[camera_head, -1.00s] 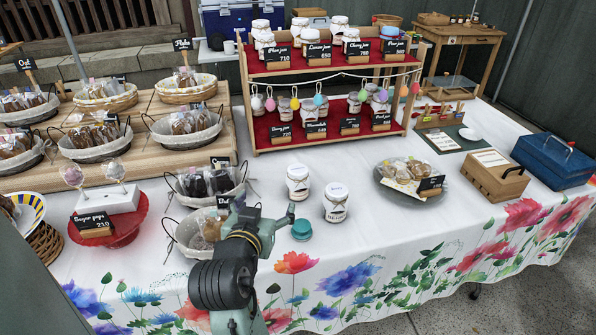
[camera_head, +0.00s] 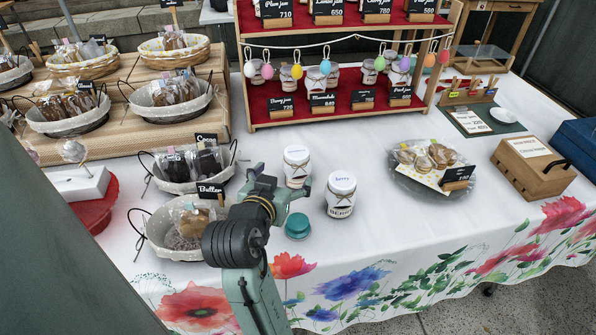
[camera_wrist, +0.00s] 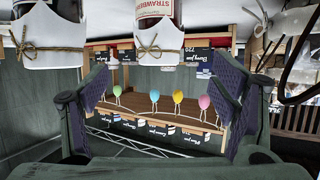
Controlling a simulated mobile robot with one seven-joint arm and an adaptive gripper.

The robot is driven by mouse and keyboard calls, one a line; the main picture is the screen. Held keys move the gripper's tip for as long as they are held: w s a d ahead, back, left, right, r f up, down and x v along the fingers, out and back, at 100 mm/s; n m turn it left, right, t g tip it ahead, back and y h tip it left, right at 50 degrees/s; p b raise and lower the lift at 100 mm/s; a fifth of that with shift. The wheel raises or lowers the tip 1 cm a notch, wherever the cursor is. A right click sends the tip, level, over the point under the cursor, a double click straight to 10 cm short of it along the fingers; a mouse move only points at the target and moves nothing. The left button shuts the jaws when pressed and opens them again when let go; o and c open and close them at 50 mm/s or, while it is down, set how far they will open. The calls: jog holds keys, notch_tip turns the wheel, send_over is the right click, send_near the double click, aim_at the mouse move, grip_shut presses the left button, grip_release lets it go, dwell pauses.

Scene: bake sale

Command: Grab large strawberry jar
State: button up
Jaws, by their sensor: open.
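Two large glass jars with white lids and white paper collars stand on the white tablecloth in the head view. The back jar (camera_head: 297,166) is left of the front jar (camera_head: 340,196), whose label shows "BERR". My gripper (camera_head: 281,184) is open and empty, just left of and in front of the back jar. The wrist view is upside down. There, a jar with red letters beginning "STRAWB" (camera_wrist: 153,8) hangs at the top, beyond my open fingers (camera_wrist: 162,100); it seems to be the back jar. Another collared jar (camera_wrist: 48,45) is at upper left.
Baskets of wrapped sweets (camera_head: 188,222) are at left. A plate of pastries (camera_head: 408,181) and a wooden box (camera_head: 533,170) are at right. A red-lined shelf (camera_head: 345,108) with hanging eggs stands behind.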

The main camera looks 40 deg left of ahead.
aim_at(296, 172)
notch_tip(296, 172, down, 4)
jog(key=shift+w+b, duration=0.1)
jog(key=shift+b, duration=1.05)
jog(key=p+x, duration=0.2)
jog(key=x, duration=0.9)
jog(key=shift+r, duration=0.1)
jog(key=c, duration=1.7)
jog(key=shift+o, duration=0.2)
jog(key=shift+r, duration=0.1)
